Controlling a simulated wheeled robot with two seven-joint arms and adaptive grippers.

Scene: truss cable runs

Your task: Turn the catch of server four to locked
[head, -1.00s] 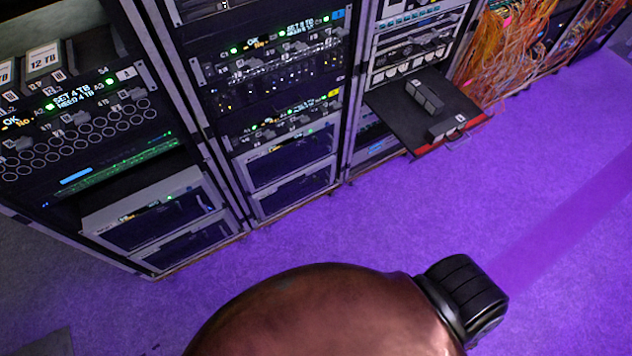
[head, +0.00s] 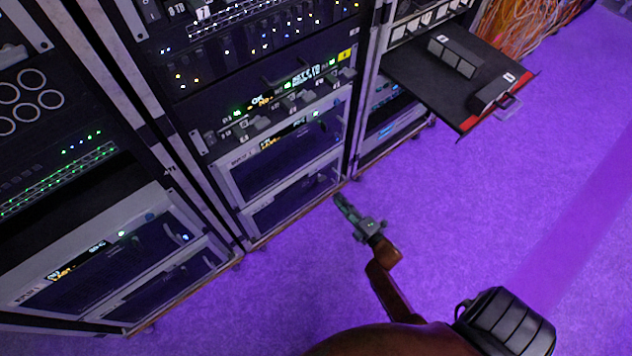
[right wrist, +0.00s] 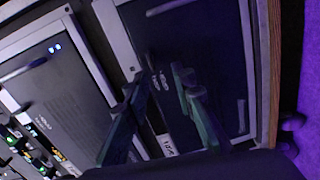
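My right gripper (head: 344,203) shows in the head view low in front of the middle rack, over the purple floor. In the right wrist view its two fingers (right wrist: 160,80) are apart with nothing between them. They point at a dark lower panel (right wrist: 205,60) with small pale marks and fittings between the fingertips. In the head view, this rack has an upper panel unit (head: 285,160) and a lower panel unit (head: 295,203). I cannot read which unit is server four, and no catch position is clear. My left gripper is not in view.
A dark shelf (head: 425,75) with a red front edge juts from the right rack, holding grey blocks. Another rack with panel units (head: 110,270) stands at left. Orange cables (head: 515,25) hang at upper right. Purple floor (head: 480,210) is clear at right.

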